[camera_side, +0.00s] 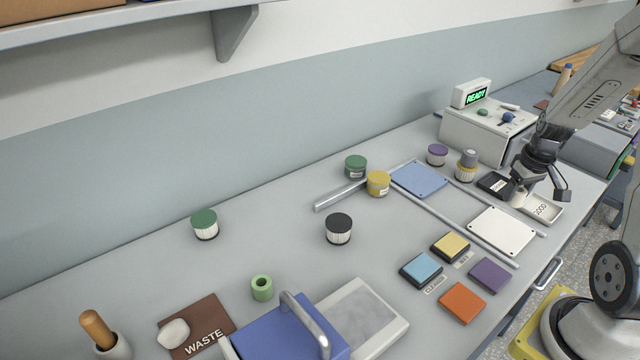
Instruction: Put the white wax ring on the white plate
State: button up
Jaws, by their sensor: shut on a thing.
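The white plate (502,231) lies flat on the bench at right, with small dark dots near its corners. My gripper (521,188) is behind it and slightly right, low over the labelled trays. It is shut on a small pale cylinder, which looks like the white wax ring (517,199). The ring is partly hidden by the gripper, and I cannot tell whether it touches the surface below.
A white tray marked GOOD (543,209) and a dark tray (492,183) flank the gripper. A blue plate (418,181) lies left, between metal rails (462,226). Lidded jars and a READY machine (484,132) stand behind. Coloured pads (462,303) lie in front.

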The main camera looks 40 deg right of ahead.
aim_at(523, 193)
jog(key=shift+f, duration=0.1)
jog(key=shift+f, duration=2.15)
jog(key=shift+f, duration=1.75)
jog(key=shift+f, duration=0.15)
jog(key=o, duration=1.2)
jog(key=shift+o, duration=0.2)
jog(key=shift+s+a+r, duration=0.1)
jog(key=shift+s+r, duration=0.1)
jog(key=shift+r, duration=1.85)
jog(key=shift+s+a+r, duration=0.1)
jog(key=shift+s+r, duration=0.15)
jog(key=shift+r, duration=1.75)
jog(key=shift+s+a+r, duration=0.1)
jog(key=shift+s+r, duration=0.1)
jog(key=shift+r, duration=1.85)
